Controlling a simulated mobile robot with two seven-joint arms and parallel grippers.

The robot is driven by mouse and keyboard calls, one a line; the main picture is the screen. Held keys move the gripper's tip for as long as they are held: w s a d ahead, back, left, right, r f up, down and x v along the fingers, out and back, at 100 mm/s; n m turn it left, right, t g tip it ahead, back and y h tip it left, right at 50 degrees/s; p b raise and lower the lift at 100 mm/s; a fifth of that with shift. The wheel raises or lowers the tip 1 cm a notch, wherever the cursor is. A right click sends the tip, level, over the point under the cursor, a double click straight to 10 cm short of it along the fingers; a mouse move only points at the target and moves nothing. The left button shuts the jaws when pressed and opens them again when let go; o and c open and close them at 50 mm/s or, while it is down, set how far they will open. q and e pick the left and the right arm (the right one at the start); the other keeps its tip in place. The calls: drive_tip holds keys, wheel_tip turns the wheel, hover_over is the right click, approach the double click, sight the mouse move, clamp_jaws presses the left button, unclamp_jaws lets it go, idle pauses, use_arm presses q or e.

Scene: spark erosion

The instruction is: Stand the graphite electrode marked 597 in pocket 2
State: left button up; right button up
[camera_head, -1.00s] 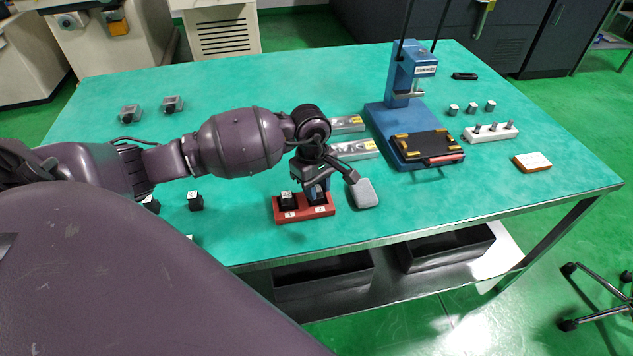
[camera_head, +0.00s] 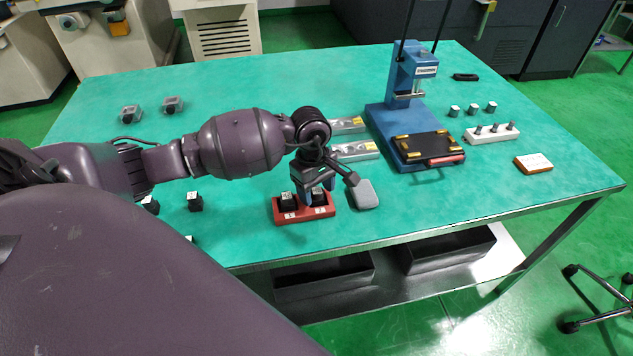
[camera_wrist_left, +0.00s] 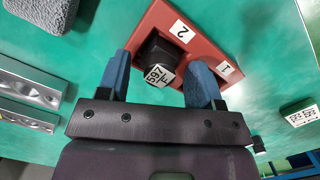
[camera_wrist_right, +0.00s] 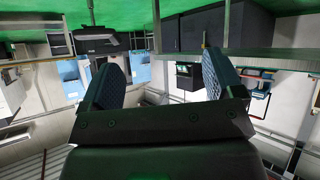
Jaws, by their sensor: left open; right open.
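The black graphite electrode marked 597 (camera_wrist_left: 158,58) stands in the red holder (camera_wrist_left: 205,38), at the pocket labelled 2; it also shows in the head view (camera_head: 318,197). Its label reads 597 F. My left gripper (camera_wrist_left: 158,70) is open, with one blue finger on each side of the electrode and gaps showing; in the head view the gripper (camera_head: 318,192) is over the holder's right pocket. My right gripper (camera_wrist_right: 165,75) is open and empty, away from the table.
Loose black electrodes (camera_head: 195,202) stand left of the holder. A grey rounded block (camera_head: 364,194) lies just right of it, and metal bars (camera_head: 355,150) lie behind. A blue press (camera_head: 405,100) stands further right. The table's front edge is close to the holder.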

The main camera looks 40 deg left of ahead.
use_arm(q)
drive_tip(key=r, duration=0.5)
drive_tip(key=shift+a+r+p, duration=0.3)
drive_tip(key=shift+a+r, duration=0.05)
drive_tip(key=shift+r, duration=0.05)
drive_tip(key=r, duration=0.5)
drive_tip(key=shift+w+a, duration=0.1)
drive_tip(key=shift+a, duration=0.2)
